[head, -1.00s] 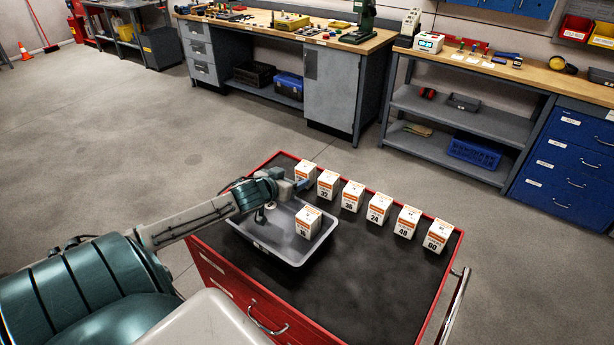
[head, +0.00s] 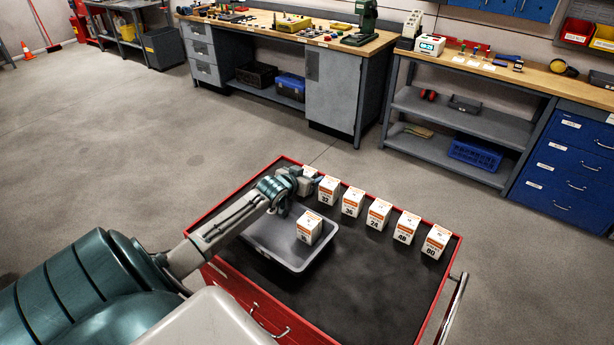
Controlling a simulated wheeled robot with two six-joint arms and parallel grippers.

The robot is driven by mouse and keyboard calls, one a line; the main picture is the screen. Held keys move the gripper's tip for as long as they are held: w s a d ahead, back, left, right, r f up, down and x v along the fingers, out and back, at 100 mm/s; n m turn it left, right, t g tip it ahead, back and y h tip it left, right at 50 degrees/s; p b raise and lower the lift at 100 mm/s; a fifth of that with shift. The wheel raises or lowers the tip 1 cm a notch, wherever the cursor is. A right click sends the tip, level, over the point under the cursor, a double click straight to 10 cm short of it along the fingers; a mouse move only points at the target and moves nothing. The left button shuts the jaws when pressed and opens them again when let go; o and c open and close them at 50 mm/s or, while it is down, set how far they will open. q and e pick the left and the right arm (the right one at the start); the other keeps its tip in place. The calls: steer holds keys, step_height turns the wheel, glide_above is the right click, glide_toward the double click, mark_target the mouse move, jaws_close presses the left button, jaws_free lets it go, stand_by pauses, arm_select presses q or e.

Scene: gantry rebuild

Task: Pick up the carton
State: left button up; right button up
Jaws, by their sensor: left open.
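Several white and orange cartons stand in a row along the far edge of the red cart's dark top (head: 385,285). They include the carton marked 32 (head: 329,191), the one marked 36 (head: 352,202), 24 (head: 379,214), 48 (head: 406,227) and 80 (head: 435,242). A leftmost carton (head: 309,171) is mostly hidden behind my left gripper. Another carton (head: 309,227) stands in the grey tray (head: 284,262). My left gripper (head: 313,184) is open at the left end of the row, close to the leftmost carton and the carton marked 32; contact cannot be told. My right gripper is out of view.
The cart's top is clear in front of the row and right of the tray. A red rim (head: 221,214) borders it, and a metal handle (head: 457,300) is at the right. A workbench (head: 300,35) and shelving (head: 450,110) stand beyond open floor.

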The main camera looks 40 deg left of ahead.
arm_select(q)
steer(key=shift+s, duration=0.1)
steer(key=shift+r, duration=0.1)
steer(key=c, duration=1.1)
steer(key=shift+c, duration=0.2)
